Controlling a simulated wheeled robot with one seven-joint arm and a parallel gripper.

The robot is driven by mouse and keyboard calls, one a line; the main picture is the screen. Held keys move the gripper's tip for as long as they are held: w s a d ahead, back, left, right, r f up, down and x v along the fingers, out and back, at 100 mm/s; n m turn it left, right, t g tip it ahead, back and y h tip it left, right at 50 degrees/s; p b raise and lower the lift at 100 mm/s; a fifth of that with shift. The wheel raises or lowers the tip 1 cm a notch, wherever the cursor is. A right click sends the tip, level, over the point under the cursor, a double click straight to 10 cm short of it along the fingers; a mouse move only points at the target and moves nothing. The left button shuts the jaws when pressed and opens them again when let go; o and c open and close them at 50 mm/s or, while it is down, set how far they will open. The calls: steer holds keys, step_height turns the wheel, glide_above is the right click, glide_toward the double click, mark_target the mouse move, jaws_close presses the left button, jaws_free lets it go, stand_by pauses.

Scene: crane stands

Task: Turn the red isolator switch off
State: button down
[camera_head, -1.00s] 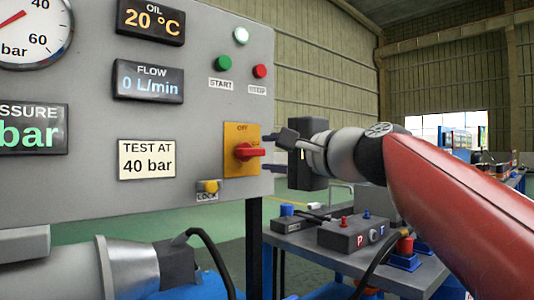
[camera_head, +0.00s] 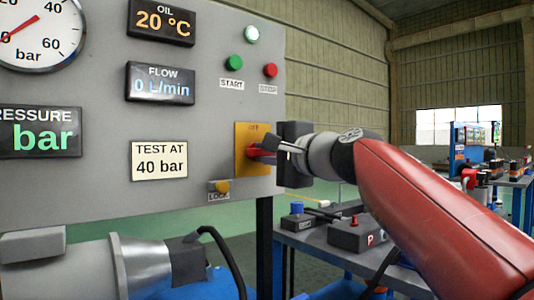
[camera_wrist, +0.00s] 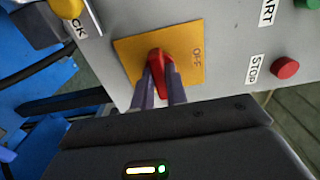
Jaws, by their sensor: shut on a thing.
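The red isolator switch (camera_head: 261,153) sits on a yellow plate (camera_head: 243,138) at the right edge of the grey panel. In the wrist view the red handle (camera_wrist: 160,62) shows between the two fingers of my gripper (camera_wrist: 162,88), which is shut on it. The word OFF is at the top of the plate in the head view and to the right of the handle in the wrist view. The handle points sideways toward my gripper (camera_head: 274,148), not toward OFF. My gripper partly hides the switch in the head view.
A green START button (camera_head: 235,62) and a red STOP button (camera_head: 270,70) are above the switch. A yellow LOCK knob (camera_head: 221,186) is below it. A bench (camera_head: 320,254) with small devices stands behind, below my arm.

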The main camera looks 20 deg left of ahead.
steer(key=shift+f+n, duration=0.1)
steer(key=shift+n, duration=0.2)
steer(key=n+b, duration=0.1)
steer(key=n, duration=0.2)
steer(key=n+b, duration=0.2)
steer(key=n, duration=0.3)
steer(key=shift+n, duration=0.3)
steer(key=n+b, duration=0.1)
steer(key=n, duration=0.3)
steer(key=n+b, duration=0.1)
steer(key=n, duration=0.3)
steer(key=shift+n, duration=0.5)
steer(key=c, duration=1.4)
jaws_free()
